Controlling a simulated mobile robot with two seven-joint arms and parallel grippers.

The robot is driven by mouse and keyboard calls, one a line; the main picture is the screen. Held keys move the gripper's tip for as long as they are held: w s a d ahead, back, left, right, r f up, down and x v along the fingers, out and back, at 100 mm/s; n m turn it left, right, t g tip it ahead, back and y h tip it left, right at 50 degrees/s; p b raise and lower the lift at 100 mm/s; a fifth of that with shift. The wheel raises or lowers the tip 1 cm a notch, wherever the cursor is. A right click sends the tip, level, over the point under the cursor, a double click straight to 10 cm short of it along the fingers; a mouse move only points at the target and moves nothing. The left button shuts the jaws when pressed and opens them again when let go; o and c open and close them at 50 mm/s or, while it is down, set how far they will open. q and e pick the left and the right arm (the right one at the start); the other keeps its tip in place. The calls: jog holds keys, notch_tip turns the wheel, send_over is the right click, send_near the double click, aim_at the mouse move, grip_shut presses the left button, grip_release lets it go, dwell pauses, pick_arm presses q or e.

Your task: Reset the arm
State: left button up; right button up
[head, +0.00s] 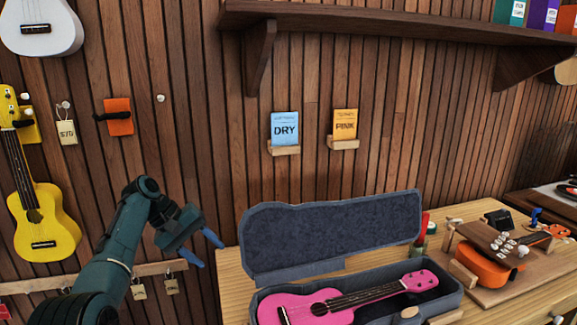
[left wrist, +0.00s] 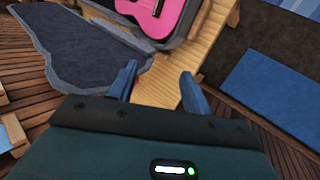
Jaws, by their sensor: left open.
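My left arm comes in from the lower left in the head view. Its left gripper (head: 203,250) is open and empty, in the air in front of the wooden wall, left of the open ukulele case. In the left wrist view the two blue fingers of the left gripper (left wrist: 160,84) stand apart with nothing between them. Beyond them are the case lid, part of the bench and a pink ukulele (left wrist: 158,16). The right gripper is in neither view.
An open grey case (head: 330,238) holds the pink ukulele (head: 340,300) on the wooden bench (head: 235,285). An orange ukulele (head: 480,262) lies at the right of the bench. A yellow ukulele (head: 45,228) hangs on the wall at left. A shelf (head: 400,22) juts out above.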

pick_arm(q)
jog(key=s+a+f+m+t+y, duration=0.1)
jog(key=s+a+f+y, duration=0.15)
jog(key=s+f, duration=0.65)
jog(key=s+a+f+m+y, duration=0.1)
jog(key=s+a+f+y, duration=0.15)
jog(key=s+f, duration=0.65)
jog(key=s+d+r+m+t+y, duration=0.1)
jog(key=s+d+m, duration=0.1)
jog(key=s, duration=1)
jog(key=s+d+r+m+y, duration=0.1)
jog(key=s+m, duration=0.2)
jog(key=s, duration=0.9)
jog(key=w+d+f+t+h, duration=0.2)
jog(key=w+d+f+t, duration=0.3)
jog(key=f, duration=0.5)
jog(key=shift+w+d+t+h, duration=0.15)
jog(key=shift+d+t+h, duration=0.2)
jog(key=shift+t, duration=0.45)
